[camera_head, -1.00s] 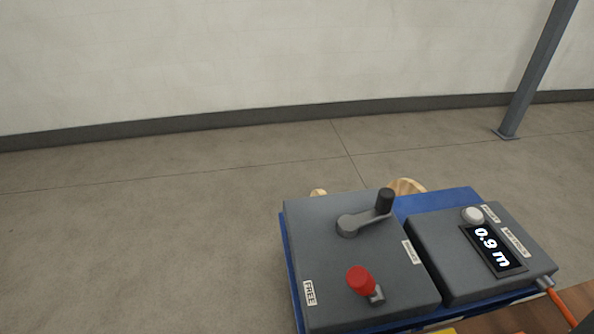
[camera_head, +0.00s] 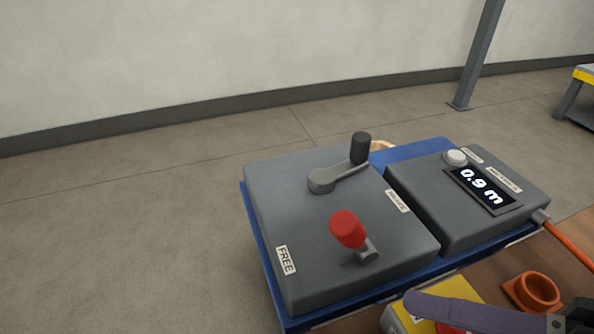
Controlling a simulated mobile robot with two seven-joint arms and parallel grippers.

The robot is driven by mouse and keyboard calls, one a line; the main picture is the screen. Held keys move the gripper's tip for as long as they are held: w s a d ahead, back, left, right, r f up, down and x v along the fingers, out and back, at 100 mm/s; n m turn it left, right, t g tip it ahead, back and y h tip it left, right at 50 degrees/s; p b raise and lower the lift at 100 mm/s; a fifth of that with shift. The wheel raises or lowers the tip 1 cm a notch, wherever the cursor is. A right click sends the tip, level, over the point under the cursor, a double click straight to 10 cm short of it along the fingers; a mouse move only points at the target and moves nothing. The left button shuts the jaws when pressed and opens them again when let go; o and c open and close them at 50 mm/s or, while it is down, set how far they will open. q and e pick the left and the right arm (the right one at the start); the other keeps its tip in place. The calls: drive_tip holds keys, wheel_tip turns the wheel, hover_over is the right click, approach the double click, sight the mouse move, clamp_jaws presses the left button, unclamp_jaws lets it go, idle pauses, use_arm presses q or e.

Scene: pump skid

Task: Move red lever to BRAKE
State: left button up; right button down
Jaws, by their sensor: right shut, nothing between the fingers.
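The red lever (camera_head: 348,229) is on the top of a grey box (camera_head: 300,265). Its red knob stands at the upper left of its short grey base. A FREE label (camera_head: 286,260) is near the box's left front edge. Another small label (camera_head: 397,201), too small to read surely, is at its right edge. My right gripper (camera_head: 420,304) enters from the bottom right, shut and empty. It is above a yellow object, to the lower right of the red lever and apart from it. My left gripper is not in view.
A grey crank with a black knob (camera_head: 360,149) stands behind the red lever. A box with a display (camera_head: 483,188) reading 0.9 m and a white button (camera_head: 455,157) is at right. An orange cup (camera_head: 533,292), orange cable (camera_head: 570,243) and yellow object (camera_head: 397,321) are near the gripper.

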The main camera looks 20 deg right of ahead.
sight(356, 240)
drive_tip(key=shift+s+a+f+n+y, duration=0.1)
drive_tip(key=shift+s+a+n+y, duration=0.05)
drive_tip(key=shift+s+n+y, duration=0.2)
drive_tip(key=w+a+f, duration=0.1)
drive_tip(key=w+a, duration=0.2)
drive_tip(key=w, duration=0.5)
drive_tip(key=shift+w+a+f, duration=0.25)
drive_tip(key=shift+w+f, duration=0.15)
idle(0.4)
